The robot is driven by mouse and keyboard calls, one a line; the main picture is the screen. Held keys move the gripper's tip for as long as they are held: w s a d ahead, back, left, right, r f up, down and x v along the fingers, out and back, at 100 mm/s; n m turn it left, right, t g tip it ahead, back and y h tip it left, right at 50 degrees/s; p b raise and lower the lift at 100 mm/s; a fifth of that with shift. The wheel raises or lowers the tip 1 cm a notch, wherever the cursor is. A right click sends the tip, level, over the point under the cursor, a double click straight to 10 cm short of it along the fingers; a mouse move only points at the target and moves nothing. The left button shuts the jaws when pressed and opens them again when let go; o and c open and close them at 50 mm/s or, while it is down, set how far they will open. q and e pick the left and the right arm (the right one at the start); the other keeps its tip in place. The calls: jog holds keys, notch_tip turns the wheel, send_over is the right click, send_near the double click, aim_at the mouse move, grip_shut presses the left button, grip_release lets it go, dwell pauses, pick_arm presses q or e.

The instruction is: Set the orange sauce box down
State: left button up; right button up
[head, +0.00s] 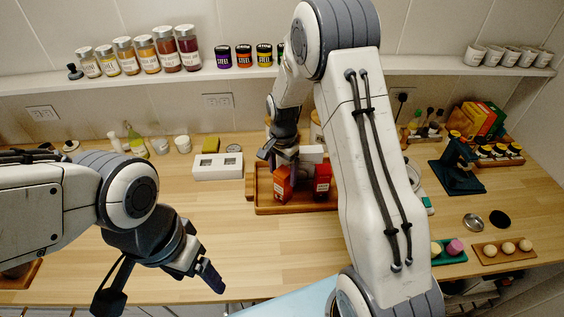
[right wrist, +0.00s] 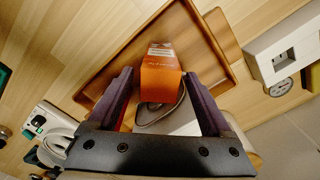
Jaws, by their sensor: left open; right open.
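The orange sauce box (head: 281,184) stands in the wooden tray (head: 262,208) on the counter. In the right wrist view the orange box (right wrist: 160,76) shows between the two spread fingers of my right gripper (right wrist: 160,95), with visible gaps on both sides. In the head view my right gripper (head: 280,152) is just above and behind the box, open. A red box (head: 322,180) stands to its right in the same tray. My left gripper (head: 205,272) is open and empty over the counter's front edge at the left.
A white box (head: 311,154) is behind the orange and red boxes. A white device (head: 217,167) sits left of the tray. A shelf (head: 220,75) with jars and tins runs above. My right arm hides part of the counter right of the tray.

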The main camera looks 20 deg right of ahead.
notch_tip(320, 180, up, 7)
jog(key=shift+f+b, duration=0.1)
jog(key=shift+b, duration=0.6)
jog(key=s+a+r+n, duration=0.3)
jog(key=s+a+n, duration=0.2)
jog(key=s+a, duration=0.2)
jog(key=s+a+r+n, duration=0.3)
jog(key=s+a+n, duration=0.2)
jog(key=s+a, duration=0.25)
jog(key=s+a+n+y, duration=0.1)
jog(key=s+n, duration=0.8)
jog(key=s, duration=0.5)
jog(key=shift+s+r+n, duration=0.25)
jog(key=shift+n, duration=0.05)
jog(key=shift+a, duration=0.1)
